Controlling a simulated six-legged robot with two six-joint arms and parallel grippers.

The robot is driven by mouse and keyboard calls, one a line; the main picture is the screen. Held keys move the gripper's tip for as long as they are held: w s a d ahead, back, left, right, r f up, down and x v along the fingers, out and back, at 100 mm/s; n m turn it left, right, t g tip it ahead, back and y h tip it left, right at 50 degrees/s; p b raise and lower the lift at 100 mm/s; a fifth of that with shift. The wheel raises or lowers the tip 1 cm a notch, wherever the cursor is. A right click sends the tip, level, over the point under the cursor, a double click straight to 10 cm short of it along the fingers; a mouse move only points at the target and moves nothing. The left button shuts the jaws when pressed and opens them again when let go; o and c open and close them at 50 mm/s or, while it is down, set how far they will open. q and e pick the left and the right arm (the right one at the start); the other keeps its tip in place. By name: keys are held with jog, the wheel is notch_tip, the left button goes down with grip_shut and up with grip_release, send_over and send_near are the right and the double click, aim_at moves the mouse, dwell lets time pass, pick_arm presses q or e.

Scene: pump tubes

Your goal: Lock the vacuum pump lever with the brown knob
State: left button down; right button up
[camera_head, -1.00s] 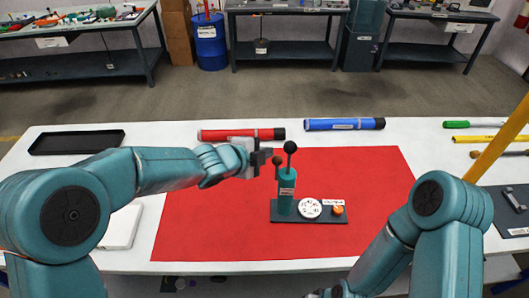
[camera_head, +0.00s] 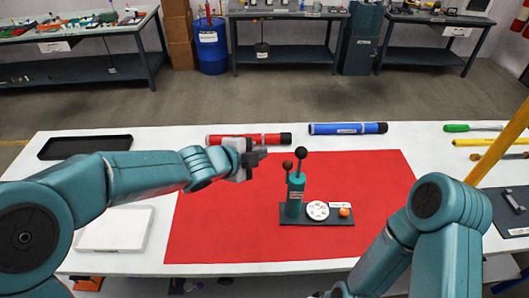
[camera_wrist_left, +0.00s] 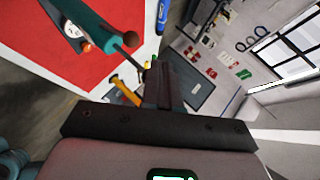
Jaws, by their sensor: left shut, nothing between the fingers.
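The vacuum pump (camera_head: 295,196) is a teal cylinder standing upright on a dark base plate (camera_head: 316,222) on the red mat. Two levers rise from its top: one with a brown knob (camera_head: 287,165), one taller with a black knob (camera_head: 301,153). My left gripper (camera_head: 260,157) is shut and empty, left of the brown knob and apart from it.
The base plate also carries a white round gauge (camera_head: 317,211) and an orange knob (camera_head: 345,212). A red tube (camera_head: 240,140) and a blue tube (camera_head: 345,128) lie behind the red mat (camera_head: 220,220). A black tray (camera_head: 85,147) is at far left. A yellow post (camera_head: 500,145) stands right.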

pick_arm(q)
jog(key=s+a+r, duration=0.1)
jog(key=a+r+p, duration=0.1)
jog(key=s+a+r+p, duration=0.1)
jog(key=r, duration=0.1)
jog(key=shift+s, duration=0.3)
jog(key=shift+w, duration=0.1)
